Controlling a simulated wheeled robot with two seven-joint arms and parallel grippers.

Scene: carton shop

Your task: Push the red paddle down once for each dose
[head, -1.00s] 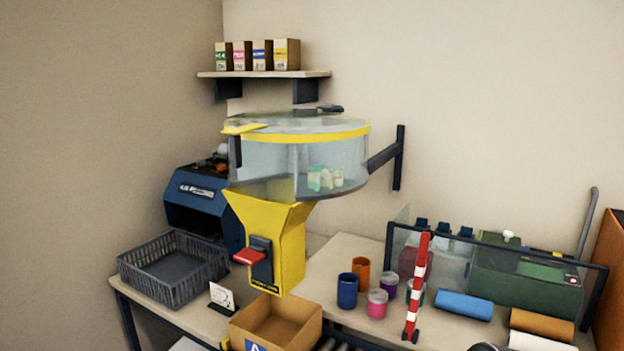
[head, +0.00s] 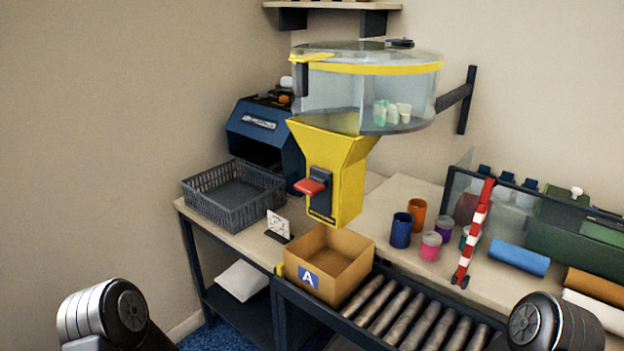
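The red paddle (head: 310,187) sticks out from the front of the yellow dispenser chute (head: 348,190). Above the chute is a clear round hopper (head: 345,90) with a yellow band and a few pale pieces (head: 392,112) inside. An open carton (head: 328,264) marked A stands below the chute; its visible inside looks empty. Only parts of my two arms show at the bottom left and bottom right. Neither gripper shows, and nothing of mine is seen touching the paddle.
A grey basket (head: 232,195) stands on the table left of the carton. Rollers (head: 400,310) run to the carton's right. Several cups, including a blue one (head: 401,230), and a red-and-white striped post (head: 475,232) stand behind the rollers. A small card (head: 279,224) stands left of the carton.

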